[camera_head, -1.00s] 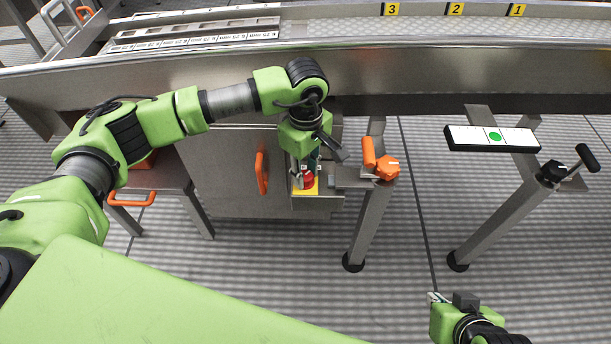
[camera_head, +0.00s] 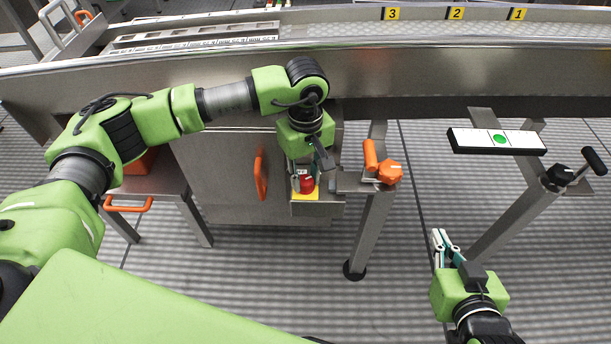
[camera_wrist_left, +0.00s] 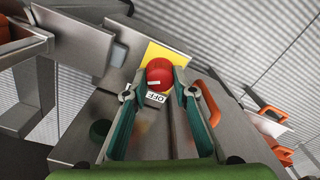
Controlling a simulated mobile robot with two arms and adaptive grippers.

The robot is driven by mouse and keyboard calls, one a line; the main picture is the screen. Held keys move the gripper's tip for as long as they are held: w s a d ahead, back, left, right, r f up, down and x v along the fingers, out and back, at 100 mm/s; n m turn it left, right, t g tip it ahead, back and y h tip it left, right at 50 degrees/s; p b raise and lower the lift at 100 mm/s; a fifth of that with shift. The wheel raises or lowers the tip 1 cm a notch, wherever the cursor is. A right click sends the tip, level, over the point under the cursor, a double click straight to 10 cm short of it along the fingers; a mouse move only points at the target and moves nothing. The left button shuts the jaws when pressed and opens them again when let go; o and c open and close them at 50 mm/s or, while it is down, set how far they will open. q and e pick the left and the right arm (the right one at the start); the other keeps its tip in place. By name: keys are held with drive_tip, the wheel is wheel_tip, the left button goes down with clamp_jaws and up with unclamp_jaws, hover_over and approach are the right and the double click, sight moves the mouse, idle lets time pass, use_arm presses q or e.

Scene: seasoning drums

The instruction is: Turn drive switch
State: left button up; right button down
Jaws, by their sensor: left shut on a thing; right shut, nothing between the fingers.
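The red switch knob (camera_head: 306,184) sits on a yellow plate (camera_head: 299,196) on the steel cabinet's side box. My left gripper (camera_head: 304,177) points down at the knob, its fingers shut on it. In the left wrist view the red knob (camera_wrist_left: 159,74) lies between the fingertips (camera_wrist_left: 160,90). A white mark on the knob faces an OFF label (camera_wrist_left: 155,97) beside it. The yellow plate (camera_wrist_left: 165,55) shows behind. My right gripper (camera_head: 441,238) is shut and empty at the lower right, over the floor.
An orange knob (camera_head: 390,173) and an orange handle (camera_head: 370,155) are on a bracket right of the switch. The cabinet has an orange door handle (camera_head: 261,174). A white panel with a green dot (camera_head: 500,139) and a black-handled lever (camera_head: 594,160) are farther right.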

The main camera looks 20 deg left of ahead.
sight(306, 179)
use_arm(q)
drive_tip(key=o, duration=1.1)
drive_tip(key=shift+r, duration=0.15)
wheel_tip(306, 179, up, 12)
drive_tip(key=shift+f, duration=0.1)
